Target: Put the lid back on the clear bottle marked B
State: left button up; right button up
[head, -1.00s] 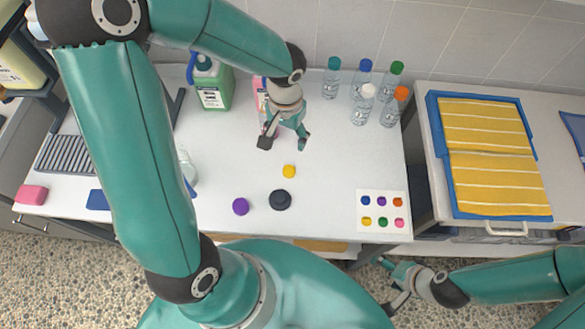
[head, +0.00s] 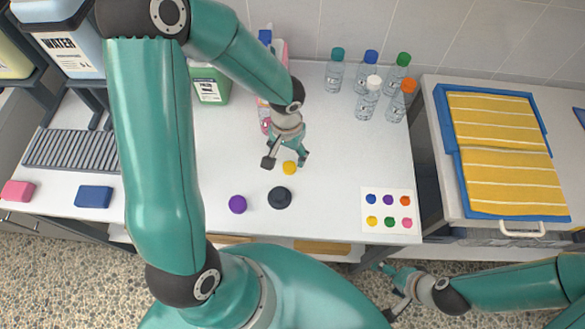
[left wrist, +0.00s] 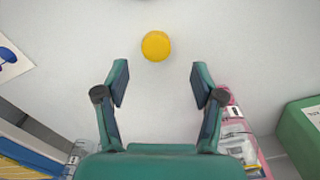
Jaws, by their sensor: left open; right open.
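A yellow lid (head: 289,168) lies on the white table, with a purple lid (head: 237,204) and a black lid (head: 280,198) nearer the front edge. My left gripper (head: 286,160) is open and empty, just above and behind the yellow lid. In the left wrist view the yellow lid (left wrist: 156,46) lies beyond the open fingertips (left wrist: 160,83), roughly centred between them. My right gripper (head: 384,291) is open and empty, low in front of the table. I see no readable B on any bottle. My left arm hides part of the table's left side.
Several clear capped bottles (head: 367,98) stand at the back right. A pink container (head: 265,118) and a green jug (head: 210,85) stand behind the left arm. A card of coloured dots (head: 388,210) lies front right; the table's middle right is clear.

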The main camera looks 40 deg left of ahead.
aim_at(290, 166)
pick_arm(q)
jog(key=f+b, duration=0.2)
jog(key=f, duration=0.1)
jog(key=f+b, duration=0.1)
jog(key=f, duration=0.1)
jog(key=shift+d+f, duration=0.15)
jog(key=shift+d, duration=0.1)
jog(key=shift+c, duration=0.3)
jog(key=c, duration=0.7)
